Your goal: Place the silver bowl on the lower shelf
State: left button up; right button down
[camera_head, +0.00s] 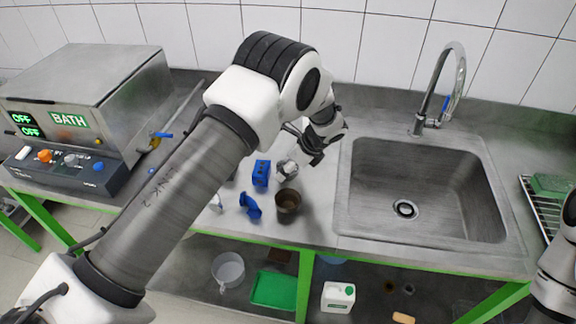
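A grey, round, open vessel (228,270) with a small handle stands on the lower shelf (205,292), left of a green tray. I cannot tell whether it is the silver bowl. My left gripper (312,152) is above the counter, left of the sink, with dark fingers. Its arm crosses the picture and hides part of the counter. A small pale metallic item (288,169) shows just below and left of the fingers; contact is unclear. The finger opening is too small to read. My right arm shows only at the right edge, and its gripper is out of view.
A brown cup (288,204) and blue parts (261,174) stand on the counter near its front edge. A sink (425,190) with a tall faucet (440,90) is to the right. A bath unit (85,110) is at left. The shelf holds a green tray (273,290) and white canister (338,297).

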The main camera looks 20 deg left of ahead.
pick_arm(q)
jog(key=shift+f, duration=0.1)
jog(key=o, duration=0.8)
jog(key=shift+f, duration=0.1)
jog(key=o, duration=0.4)
